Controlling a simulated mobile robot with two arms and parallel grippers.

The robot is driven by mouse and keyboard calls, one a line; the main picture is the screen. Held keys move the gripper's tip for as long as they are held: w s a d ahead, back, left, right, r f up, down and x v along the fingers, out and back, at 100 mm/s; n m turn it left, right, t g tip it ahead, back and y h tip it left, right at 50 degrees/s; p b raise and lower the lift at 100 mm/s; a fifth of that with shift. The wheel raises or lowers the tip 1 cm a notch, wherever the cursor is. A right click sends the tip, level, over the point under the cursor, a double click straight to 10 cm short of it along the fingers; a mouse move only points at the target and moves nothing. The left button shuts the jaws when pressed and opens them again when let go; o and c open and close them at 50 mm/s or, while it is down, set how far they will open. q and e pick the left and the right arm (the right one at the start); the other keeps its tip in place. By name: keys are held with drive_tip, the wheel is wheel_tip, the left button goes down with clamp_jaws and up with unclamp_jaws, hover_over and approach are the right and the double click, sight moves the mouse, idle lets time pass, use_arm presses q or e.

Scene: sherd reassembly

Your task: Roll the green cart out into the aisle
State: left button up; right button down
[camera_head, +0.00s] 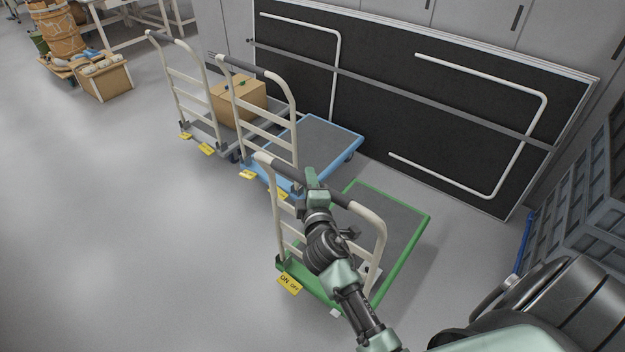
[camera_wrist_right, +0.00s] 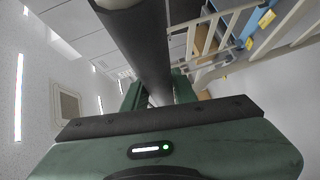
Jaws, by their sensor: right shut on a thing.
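The green cart (camera_head: 404,246) stands on the floor at the lower middle of the head view, with a green-edged grey deck and a cream tubular handle frame at its near left end. Its deck looks empty where it shows. A yellow ON/OFF tag (camera_head: 289,284) is at the foot of the handle. My right gripper (camera_head: 313,180) is shut on the dark grip of the handle's top bar. In the right wrist view the dark grip bar (camera_wrist_right: 140,40) runs between the fingers. My forearm hides part of the frame and deck. My left gripper is not in view.
A blue cart (camera_head: 335,137) stands close behind the green one. Beyond it is a grey cart (camera_head: 207,133) with a cardboard box (camera_head: 238,100). A folded black table (camera_head: 385,100) leans on grey cabinets. Grey-blue crates (camera_head: 585,190) stand at right. The floor at left is open.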

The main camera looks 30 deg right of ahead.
drive_tip(key=shift+s+a, duration=0.1)
drive_tip(key=shift+a, duration=0.05)
drive_tip(key=c, duration=1.1)
unclamp_jaws()
drive_tip(key=b+v, duration=0.1)
drive_tip(key=v, duration=0.6)
drive_tip(key=shift+s+a, duration=0.15)
drive_tip(key=shift+s, duration=0.25)
